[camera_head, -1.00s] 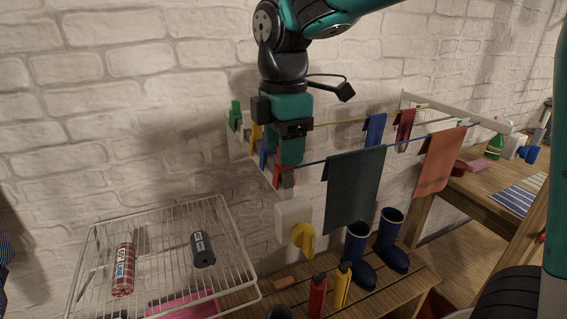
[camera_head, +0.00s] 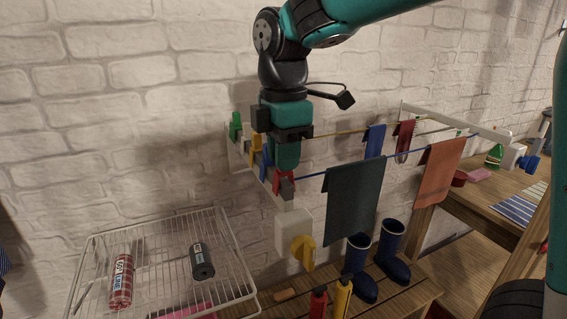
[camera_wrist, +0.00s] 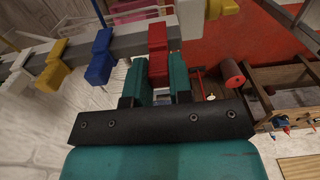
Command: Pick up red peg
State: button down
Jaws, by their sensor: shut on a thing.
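The red peg (camera_wrist: 158,52) sits on the rail (camera_wrist: 128,40) and lies between my two fingers in the wrist view. My gripper (camera_wrist: 158,72) is shut on its near end. In the head view the red peg (camera_head: 284,183) shows at the front end of the rail, just below my gripper (camera_head: 285,165), which hides part of it. A blue peg (camera_head: 266,164), a yellow peg (camera_head: 255,149) and a green peg (camera_head: 235,126) stand further back along the rail. The blue peg (camera_wrist: 102,56) and yellow peg (camera_wrist: 54,67) are left of my fingers in the wrist view.
Clotheslines with a dark green towel (camera_head: 354,200), an orange towel (camera_head: 441,170) and socks run right from the rail. A white box with a yellow knob (camera_head: 303,252) hangs below. A white wire rack (camera_head: 228,258) is lower left. Blue boots (camera_head: 390,250) stand on a bench.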

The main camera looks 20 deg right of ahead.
notch_tip(320, 180, up, 19)
jog(key=shift+b, duration=0.3)
notch_tip(320, 180, up, 5)
jog(key=p, duration=0.5)
dwell(0.3)
jog(key=shift+f, duration=0.1)
dwell(0.8)
